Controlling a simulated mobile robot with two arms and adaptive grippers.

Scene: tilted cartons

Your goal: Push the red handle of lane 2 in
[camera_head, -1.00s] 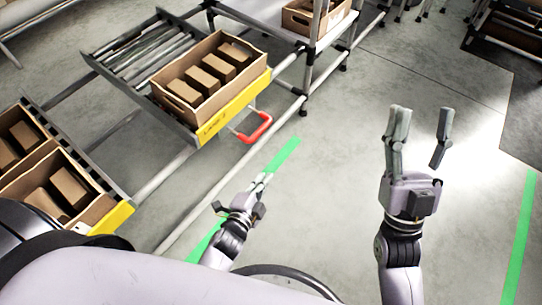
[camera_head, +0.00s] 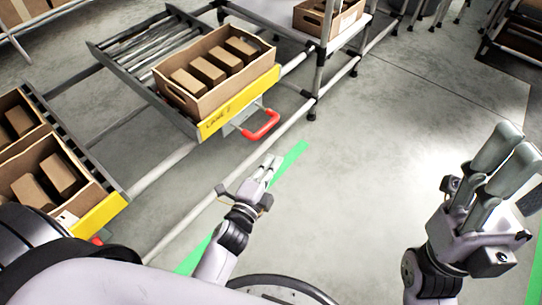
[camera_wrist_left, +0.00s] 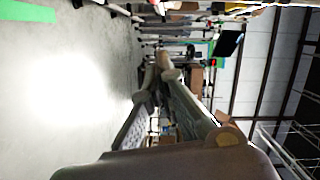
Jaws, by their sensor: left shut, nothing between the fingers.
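The red handle (camera_head: 263,126) of lane 2 sticks out below the yellow front strip (camera_head: 240,103) of the tilted rack, whose label appears to read LANE 2. My left gripper (camera_head: 272,162) is shut and empty, below the handle in the head view and apart from it. The left gripper's fingers (camera_wrist_left: 163,68) also show shut in the left wrist view; I cannot make out the handle there. My right gripper (camera_head: 516,150) is at the right, far from the handle. Its fingers overlap in the picture, so its opening is unclear.
A carton (camera_head: 188,97) with several brown boxes sits on lane 2. Another lane with cartons (camera_head: 82,199) is at lower left, with a bit of red under its yellow strip. A metal rail (camera_head: 180,213) runs below the racks. The floor (camera_head: 400,120) at centre right is open.

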